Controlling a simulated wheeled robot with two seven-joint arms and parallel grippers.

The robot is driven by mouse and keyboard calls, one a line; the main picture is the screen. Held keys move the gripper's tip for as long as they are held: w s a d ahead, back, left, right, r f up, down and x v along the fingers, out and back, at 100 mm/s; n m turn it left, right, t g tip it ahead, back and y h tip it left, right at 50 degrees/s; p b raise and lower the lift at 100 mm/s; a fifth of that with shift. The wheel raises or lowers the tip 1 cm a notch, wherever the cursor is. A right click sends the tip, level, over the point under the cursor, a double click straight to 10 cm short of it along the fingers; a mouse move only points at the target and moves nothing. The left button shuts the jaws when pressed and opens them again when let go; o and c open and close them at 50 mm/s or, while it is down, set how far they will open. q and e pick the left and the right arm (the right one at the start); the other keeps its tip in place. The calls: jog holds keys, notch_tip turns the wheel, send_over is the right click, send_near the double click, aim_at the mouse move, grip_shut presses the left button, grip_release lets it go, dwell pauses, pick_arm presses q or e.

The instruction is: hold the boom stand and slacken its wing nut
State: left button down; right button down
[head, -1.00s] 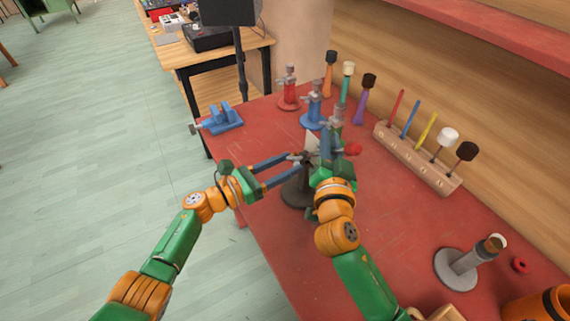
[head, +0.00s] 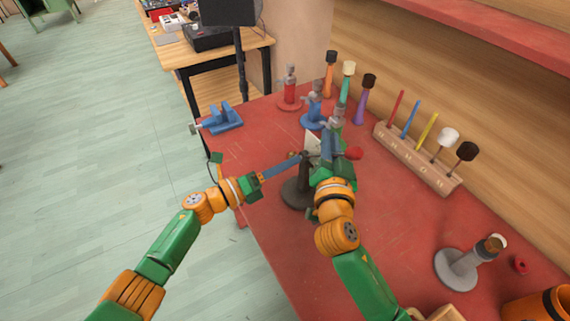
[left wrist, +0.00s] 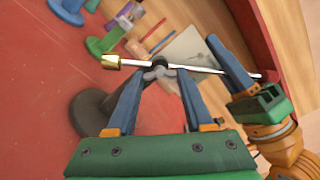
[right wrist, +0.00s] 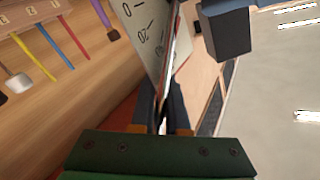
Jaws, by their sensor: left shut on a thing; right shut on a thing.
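The boom stand has a dark round base and post (head: 296,192) on the red table. In the left wrist view its thin pale boom rod (left wrist: 205,69) crosses above the post and carries a brass weight (left wrist: 111,62). The grey wing nut (left wrist: 158,76) sits at the joint under the rod. My left gripper (head: 299,156) is shut on the wing nut; its fingertips (left wrist: 160,73) are on either side of it. My right gripper (head: 327,142) is shut on the boom rod, also seen between its fingers in the right wrist view (right wrist: 164,108). Its arm hides part of the stand.
A white scale card (right wrist: 150,30) stands close beside the rod. Red (head: 289,92), blue (head: 313,115) and green stands, a blue vise (head: 221,117) and upright mallets are behind. A wooden mallet rack (head: 415,160) is right.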

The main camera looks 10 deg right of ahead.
pick_arm(q)
jog(key=shift+n, duration=0.8)
jog(key=shift+c, duration=1.4)
grip_release()
jog(key=v, duration=1.2)
